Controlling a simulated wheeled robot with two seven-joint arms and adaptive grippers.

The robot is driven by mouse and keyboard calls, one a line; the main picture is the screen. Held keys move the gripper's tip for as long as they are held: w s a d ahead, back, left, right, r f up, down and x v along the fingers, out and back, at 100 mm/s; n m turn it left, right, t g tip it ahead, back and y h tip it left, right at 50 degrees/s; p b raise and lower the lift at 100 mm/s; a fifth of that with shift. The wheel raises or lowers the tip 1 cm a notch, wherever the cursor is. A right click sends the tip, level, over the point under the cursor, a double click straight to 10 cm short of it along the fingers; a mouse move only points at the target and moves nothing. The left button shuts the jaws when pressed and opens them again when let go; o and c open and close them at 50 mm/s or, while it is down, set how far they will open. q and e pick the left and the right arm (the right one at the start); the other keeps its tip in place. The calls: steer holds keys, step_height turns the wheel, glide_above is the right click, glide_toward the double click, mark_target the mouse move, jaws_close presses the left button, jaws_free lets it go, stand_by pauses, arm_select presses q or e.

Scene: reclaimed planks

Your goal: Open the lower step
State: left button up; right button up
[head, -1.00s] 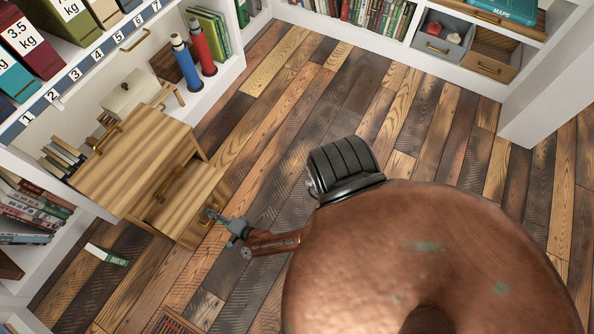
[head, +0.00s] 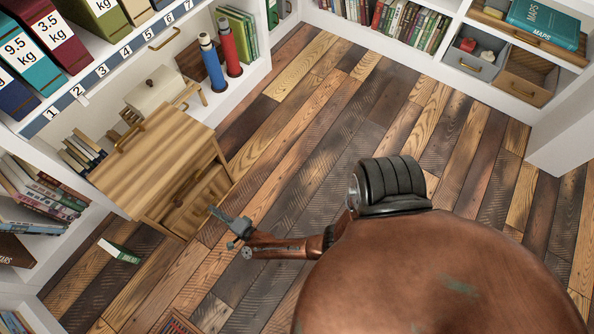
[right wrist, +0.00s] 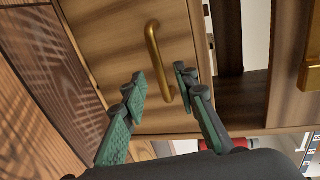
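The wooden step unit (head: 150,160) stands against the shelves at the left in the head view. Its lower step (head: 208,192) is the lower front part, which looks nearly flush under the top. My right gripper (head: 225,216) is just in front of that lower front, coming from the right. In the right wrist view a wooden front panel (right wrist: 115,40) carries a brass bar handle (right wrist: 155,50). The open fingers of my right gripper (right wrist: 161,82) lie either side of the handle's end. Contact cannot be told. My left gripper is not in view.
A green book (head: 120,250) lies on the plank floor left of the unit. A blue bottle (head: 211,62) and a red bottle (head: 230,50) stand on the shelf behind. The plank floor (head: 300,150) right of the unit is clear.

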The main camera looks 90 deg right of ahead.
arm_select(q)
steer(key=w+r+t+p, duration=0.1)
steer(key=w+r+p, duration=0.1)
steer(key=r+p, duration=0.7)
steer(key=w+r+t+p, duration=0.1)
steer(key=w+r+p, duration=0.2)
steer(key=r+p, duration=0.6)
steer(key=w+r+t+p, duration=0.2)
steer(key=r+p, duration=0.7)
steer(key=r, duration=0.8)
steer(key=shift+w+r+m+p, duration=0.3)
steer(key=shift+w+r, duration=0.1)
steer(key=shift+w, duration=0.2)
arm_select(e)
steer(key=s+a+r+n+g+y, duration=0.1)
steer(key=s+n, duration=0.5)
steer(key=s, duration=0.8)
steer(key=s+a+r+n+g+y, duration=0.2)
steer(key=s+a+n+g+y, duration=0.2)
steer(key=s, duration=1.1)
steer(key=s+a+r+n+g+y, duration=0.1)
steer(key=s+a+n+g+y, duration=0.2)
steer(key=s+n, duration=0.7)
steer(key=s, duration=0.4)
steer(key=shift+s+a+r, duration=0.15)
steer(key=shift+r, duration=0.1)
